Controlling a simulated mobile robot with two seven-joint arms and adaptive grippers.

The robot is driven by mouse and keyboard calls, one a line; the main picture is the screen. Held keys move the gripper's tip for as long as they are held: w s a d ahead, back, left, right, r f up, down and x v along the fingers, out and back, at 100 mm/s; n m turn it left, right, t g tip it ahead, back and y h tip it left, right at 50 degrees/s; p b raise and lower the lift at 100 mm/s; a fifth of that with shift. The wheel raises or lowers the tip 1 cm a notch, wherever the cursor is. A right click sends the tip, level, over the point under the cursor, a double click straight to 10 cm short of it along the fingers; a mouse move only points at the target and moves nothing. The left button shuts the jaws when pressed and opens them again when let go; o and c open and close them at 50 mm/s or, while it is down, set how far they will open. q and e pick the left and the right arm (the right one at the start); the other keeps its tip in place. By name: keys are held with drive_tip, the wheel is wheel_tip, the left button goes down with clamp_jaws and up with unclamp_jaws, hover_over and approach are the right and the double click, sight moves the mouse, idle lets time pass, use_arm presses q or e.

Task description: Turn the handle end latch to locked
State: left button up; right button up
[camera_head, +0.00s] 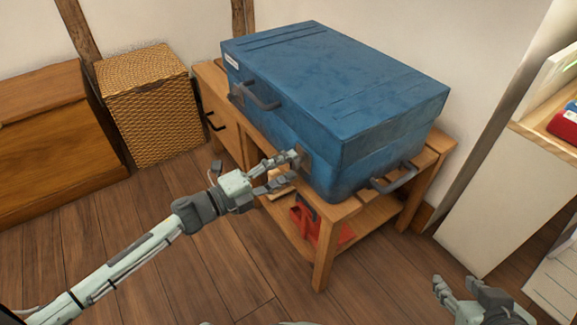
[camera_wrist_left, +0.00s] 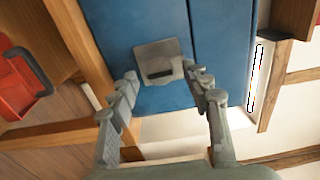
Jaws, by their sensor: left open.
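A large blue case (camera_head: 340,85) lies closed on a wooden bench. A grey metal latch plate (camera_head: 304,157) sits on its long front side near the right corner. In the left wrist view the latch plate (camera_wrist_left: 162,50) shows a dark slot-like part across its lower middle; I cannot tell its turn position. My left gripper (camera_head: 290,168) is open in front of this latch, and its fingertips (camera_wrist_left: 160,75) stand on either side of the plate's lower part. Contact is not clear. My right gripper (camera_head: 456,283) looks open and empty, low at the right, away from the case.
A dark handle (camera_head: 261,101) is on the case's front, and another handle (camera_head: 394,181) is on its right end. The wooden bench (camera_head: 343,211) has a lower shelf holding a red item (camera_head: 304,222). A wicker basket (camera_head: 150,110) stands left. Floor in front is clear.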

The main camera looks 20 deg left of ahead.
use_arm(q)
drive_tip(key=v, duration=1.1)
drive_tip(key=a+f+n+g+y+p, duration=0.1)
drive_tip(key=a+f+n+y+p, duration=0.45)
drive_tip(key=n+y, duration=0.85)
drive_tip(key=s+d+f+n+g, duration=0.1)
drive_tip(key=s+f+n+g, duration=0.3)
drive_tip(key=s, duration=0.3)
drive_tip(key=s+d+f+n+g+h+p, duration=0.1)
drive_tip(key=s+f+n+g, duration=0.3)
drive_tip(key=s+n+g, duration=0.2)
drive_tip(key=s, duration=0.2)
drive_tip(key=shift+s+d+f+h, duration=0.3)
drive_tip(key=shift+d, duration=0.05)
use_arm(e)
drive_tip(key=s+d+f+g+h, duration=0.1)
drive_tip(key=s+d+f+g, duration=0.2)
drive_tip(key=f, duration=0.4)
drive_tip(key=s+d+f+m+g, duration=0.1)
drive_tip(key=s+d+f+g, duration=0.2)
drive_tip(key=f, duration=0.3)
drive_tip(key=shift+s+d+f+h, duration=0.4)
drive_tip(key=shift+s+d, duration=0.15)
